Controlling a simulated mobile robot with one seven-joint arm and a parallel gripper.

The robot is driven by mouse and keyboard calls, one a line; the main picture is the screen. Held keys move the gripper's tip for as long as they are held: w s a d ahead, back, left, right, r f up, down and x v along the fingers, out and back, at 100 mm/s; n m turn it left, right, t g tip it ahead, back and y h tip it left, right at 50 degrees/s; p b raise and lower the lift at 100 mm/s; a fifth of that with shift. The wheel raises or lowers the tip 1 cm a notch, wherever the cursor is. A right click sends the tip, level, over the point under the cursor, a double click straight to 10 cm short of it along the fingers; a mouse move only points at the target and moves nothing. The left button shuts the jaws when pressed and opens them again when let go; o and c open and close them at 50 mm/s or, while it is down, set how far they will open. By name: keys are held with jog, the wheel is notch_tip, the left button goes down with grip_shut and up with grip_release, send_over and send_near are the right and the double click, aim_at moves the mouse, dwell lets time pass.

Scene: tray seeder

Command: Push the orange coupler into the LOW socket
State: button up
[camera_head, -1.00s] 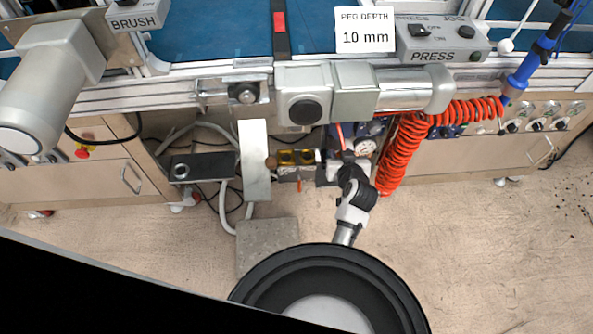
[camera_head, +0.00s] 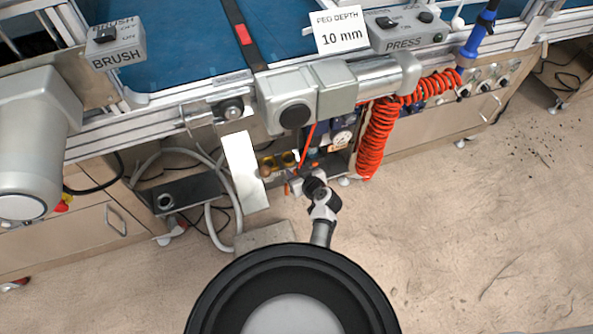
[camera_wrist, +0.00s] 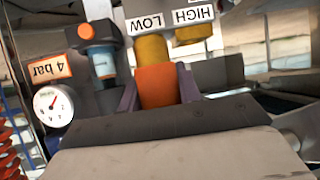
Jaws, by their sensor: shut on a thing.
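The orange coupler (camera_wrist: 157,86) is between the two fingers of my gripper (camera_wrist: 157,93) in the wrist view, and the gripper is shut on it. The coupler lines up with the yellow LOW socket (camera_wrist: 152,48), right up against it in the picture; I cannot tell whether it is seated. The yellow HIGH socket (camera_wrist: 193,33) is beside it on the right and is empty. The LOW label (camera_wrist: 145,23) appears upside down. In the head view my gripper (camera_head: 293,186) is just in front of the two sockets (camera_head: 277,162), and the coupler is too small to make out clearly.
A regulator with an orange knob (camera_wrist: 97,50) and a pressure gauge (camera_wrist: 53,104) stand left of the sockets in the wrist view. In the head view, a coiled red hose (camera_head: 378,135) hangs to the right and a light plate (camera_head: 244,172) to the left. The floor in front is open.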

jog(key=shift+w+a+f, duration=0.1)
jog(key=shift+w+a, duration=0.3)
jog(key=shift+w, duration=0.85)
jog(key=shift+w+a+f, duration=0.1)
jog(key=shift+w+a, duration=0.25)
jog(key=shift+w, duration=0.9)
jog(key=shift+w+a+f, duration=0.1)
jog(key=shift+w+a, duration=0.3)
jog(key=shift+w, duration=0.85)
jog(key=w+b, duration=0.1)
jog(key=w+a+b, duration=0.1)
jog(key=shift+w+f+b, duration=0.15)
jog(key=shift+w+b, duration=0.15)
jog(key=shift+w, duration=0.05)
jog(key=shift+w+a+b, duration=0.1)
jog(key=shift+w+b, duration=0.25)
jog(key=shift+w, duration=0.2)
jog(key=shift+f+b, duration=0.6)
jog(key=shift+b, duration=0.35)
